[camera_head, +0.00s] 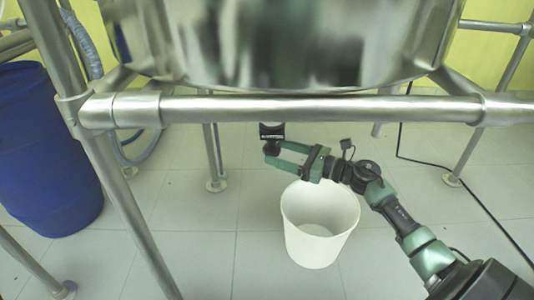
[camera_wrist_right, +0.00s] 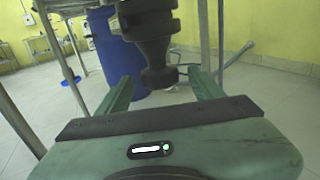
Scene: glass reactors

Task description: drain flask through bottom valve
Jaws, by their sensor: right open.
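The steel flask (camera_head: 280,45) fills the top of the head view, and its inside is hidden. The black bottom valve (camera_head: 272,131) hangs below it, behind the frame's front bar. In the right wrist view the valve (camera_wrist_right: 148,22) is large, and its dark lower part (camera_wrist_right: 160,76) reaches down between my finger tips. My right gripper (camera_head: 276,152) is open at the valve; its green fingers also show in the right wrist view (camera_wrist_right: 161,86). Whether they touch the valve I cannot tell. A white bucket (camera_head: 302,245) stands on the floor below the gripper. My left gripper is out of view.
A steel tube frame surrounds the flask; its front bar (camera_head: 300,108) crosses above my right gripper. A blue barrel (camera_head: 45,150) stands at the left and also shows in the right wrist view (camera_wrist_right: 112,45). A black cable (camera_head: 450,180) runs along the right. Floor around the bucket is clear.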

